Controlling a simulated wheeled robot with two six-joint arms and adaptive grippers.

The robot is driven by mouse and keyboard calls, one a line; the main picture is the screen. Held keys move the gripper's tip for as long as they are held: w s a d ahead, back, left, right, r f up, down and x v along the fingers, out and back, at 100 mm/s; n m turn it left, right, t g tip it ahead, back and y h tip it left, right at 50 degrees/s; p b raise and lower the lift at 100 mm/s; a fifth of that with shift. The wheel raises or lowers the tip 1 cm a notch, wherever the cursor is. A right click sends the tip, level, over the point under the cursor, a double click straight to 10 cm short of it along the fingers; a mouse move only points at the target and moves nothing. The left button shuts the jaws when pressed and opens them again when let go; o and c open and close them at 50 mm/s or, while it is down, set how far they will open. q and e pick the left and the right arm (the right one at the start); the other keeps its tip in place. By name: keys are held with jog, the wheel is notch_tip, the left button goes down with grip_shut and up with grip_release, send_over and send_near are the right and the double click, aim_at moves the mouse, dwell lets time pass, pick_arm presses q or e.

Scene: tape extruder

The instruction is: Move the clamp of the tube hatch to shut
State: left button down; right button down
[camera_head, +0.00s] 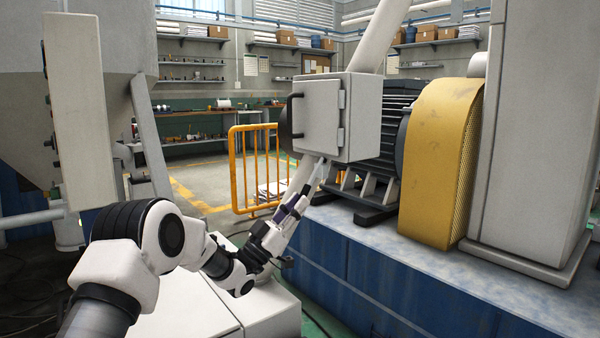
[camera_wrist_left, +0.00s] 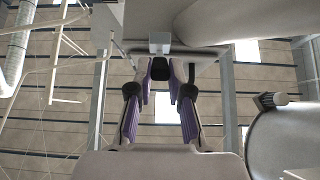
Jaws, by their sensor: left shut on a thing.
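The tube hatch (camera_head: 317,112) is a grey box door with a black handle (camera_head: 297,108) on its left edge, set on a slanted pale tube. My left gripper (camera_head: 316,172) reaches up from below, its tips close under the hatch box. In the left wrist view my gripper's (camera_wrist_left: 162,70) two purple-padded fingers converge on a small dark piece (camera_wrist_left: 161,74) under a pale block (camera_wrist_left: 160,42), which I take to be the clamp. Its exact position is hard to tell. In the head view the clamp is too small and partly covered by the gripper. My right gripper is not seen.
A black motor (camera_head: 377,125) and a yellow guard (camera_head: 438,160) stand right of the hatch on a blue base (camera_head: 365,275). A yellow railing (camera_head: 240,170) stands behind to the left. Shelves and benches line the back wall. Open floor lies left of the railing.

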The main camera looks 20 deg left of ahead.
pick_arm(q)
jog(key=shift+w+d+f+b, duration=0.55)
jog(key=shift+w+f, duration=0.25)
jog(key=shift+w, duration=0.2)
jog(key=shift+d, duration=0.1)
jog(key=shift+w+f, duration=0.1)
jog(key=shift+w, duration=0.05)
jog(key=c, duration=1)
grip_release()
jog(key=shift+w+d, duration=0.1)
jog(key=b+v, duration=0.1)
jog(key=v, duration=0.6)
